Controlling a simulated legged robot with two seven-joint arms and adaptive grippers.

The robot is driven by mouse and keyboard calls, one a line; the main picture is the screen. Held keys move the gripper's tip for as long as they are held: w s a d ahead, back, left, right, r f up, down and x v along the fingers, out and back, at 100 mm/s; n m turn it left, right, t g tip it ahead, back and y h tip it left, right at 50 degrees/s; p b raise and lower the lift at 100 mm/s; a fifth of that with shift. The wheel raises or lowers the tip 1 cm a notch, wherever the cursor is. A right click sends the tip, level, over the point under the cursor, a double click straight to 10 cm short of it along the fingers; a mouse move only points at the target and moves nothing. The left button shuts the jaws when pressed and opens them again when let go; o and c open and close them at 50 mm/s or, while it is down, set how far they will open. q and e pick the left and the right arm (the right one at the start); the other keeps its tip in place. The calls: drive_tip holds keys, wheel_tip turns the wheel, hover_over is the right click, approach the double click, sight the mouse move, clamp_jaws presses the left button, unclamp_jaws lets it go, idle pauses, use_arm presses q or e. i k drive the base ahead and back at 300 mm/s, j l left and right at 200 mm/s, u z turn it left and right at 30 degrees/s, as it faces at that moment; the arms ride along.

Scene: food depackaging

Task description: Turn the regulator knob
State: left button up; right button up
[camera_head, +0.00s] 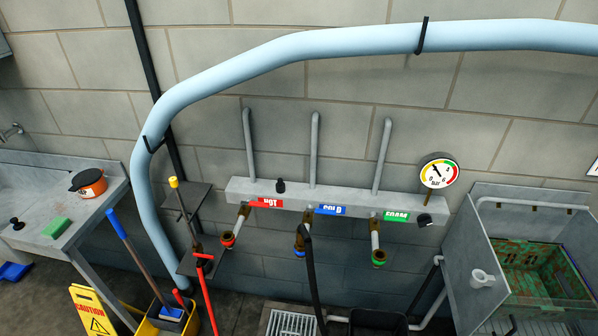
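A grey manifold (340,205) runs along the tiled wall. A black knob (424,219) sits at its right end, just below a round pressure gauge (439,173) with a coloured dial. A second small black knob (281,186) stands on top of the manifold at the left. I cannot tell from labels which knob is the regulator. Neither of my grippers is in view, and nothing touches either knob.
Labels HOT (270,203), COLD (331,209) and FOAM (396,215) mark outlets below. A sink counter (50,190) stands left, with a yellow caution sign (92,312) and mop bucket (160,325). A metal basin (465,240) holding a dirty green crate (540,268) stands right.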

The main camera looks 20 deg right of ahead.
sight(424, 219)
drive_tip(key=z, duration=1.8)
